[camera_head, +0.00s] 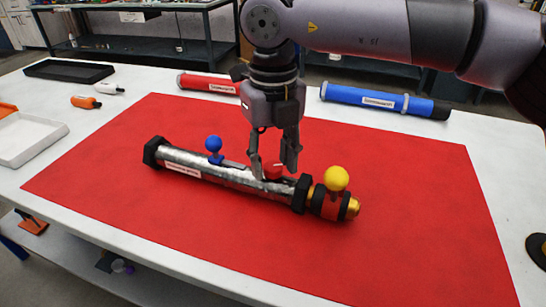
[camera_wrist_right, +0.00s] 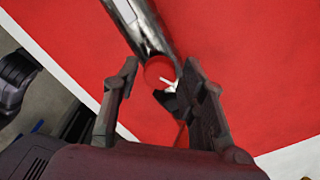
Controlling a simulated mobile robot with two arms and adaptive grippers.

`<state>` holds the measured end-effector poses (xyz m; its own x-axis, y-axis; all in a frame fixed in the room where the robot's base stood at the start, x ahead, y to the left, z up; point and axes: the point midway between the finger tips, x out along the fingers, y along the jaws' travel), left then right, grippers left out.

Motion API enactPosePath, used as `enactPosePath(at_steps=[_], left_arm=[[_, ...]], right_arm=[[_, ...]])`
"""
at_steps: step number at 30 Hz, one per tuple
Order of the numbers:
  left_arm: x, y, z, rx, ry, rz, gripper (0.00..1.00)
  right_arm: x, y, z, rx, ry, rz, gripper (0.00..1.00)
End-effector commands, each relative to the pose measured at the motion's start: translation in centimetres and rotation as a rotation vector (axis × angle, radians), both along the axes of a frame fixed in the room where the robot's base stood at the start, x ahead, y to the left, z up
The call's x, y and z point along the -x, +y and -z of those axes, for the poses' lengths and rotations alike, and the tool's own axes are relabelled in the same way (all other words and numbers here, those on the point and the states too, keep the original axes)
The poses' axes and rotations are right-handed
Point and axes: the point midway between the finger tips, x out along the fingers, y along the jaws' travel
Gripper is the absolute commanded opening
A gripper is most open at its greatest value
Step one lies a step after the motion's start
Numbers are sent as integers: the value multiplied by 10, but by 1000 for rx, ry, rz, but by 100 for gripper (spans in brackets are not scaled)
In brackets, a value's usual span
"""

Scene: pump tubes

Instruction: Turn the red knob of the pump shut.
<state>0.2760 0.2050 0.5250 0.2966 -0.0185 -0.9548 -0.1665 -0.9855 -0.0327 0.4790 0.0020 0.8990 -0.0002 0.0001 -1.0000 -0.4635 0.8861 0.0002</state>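The pump (camera_head: 225,173) is a silver tube with black end collars, lying on a red mat (camera_head: 400,190). Its red knob (camera_head: 273,171) sits on top, right of the tube's middle; in the right wrist view the knob (camera_wrist_right: 157,71) shows as a round red cap with a white mark. My right gripper (camera_head: 274,166) points down over the knob. Its fingers are apart, one on each side of the knob; whether they touch it I cannot tell. In the right wrist view the gripper (camera_wrist_right: 160,75) shows a gap between its fingertips. My left gripper is not in view.
The pump also has a blue knob (camera_head: 213,146) and a yellow ball knob (camera_head: 336,178). A red tube (camera_head: 207,83) and a blue tube (camera_head: 385,101) lie behind. The mat's front is clear.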

Motion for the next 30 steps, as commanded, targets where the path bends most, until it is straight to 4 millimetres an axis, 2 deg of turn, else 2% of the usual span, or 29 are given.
enactPosePath(at_steps=[2,16,26,28,30], left_arm=[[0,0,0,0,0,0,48],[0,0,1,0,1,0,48],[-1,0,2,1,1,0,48],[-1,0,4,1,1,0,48],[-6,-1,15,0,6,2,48]], right_arm=[[0,0,0,0,0,0,31],[0,0,0,0,0,0,0],[0,0,-1,1,2,-47,0],[0,0,-1,0,1,-78,0],[0,0,-1,0,2,-119,0]])
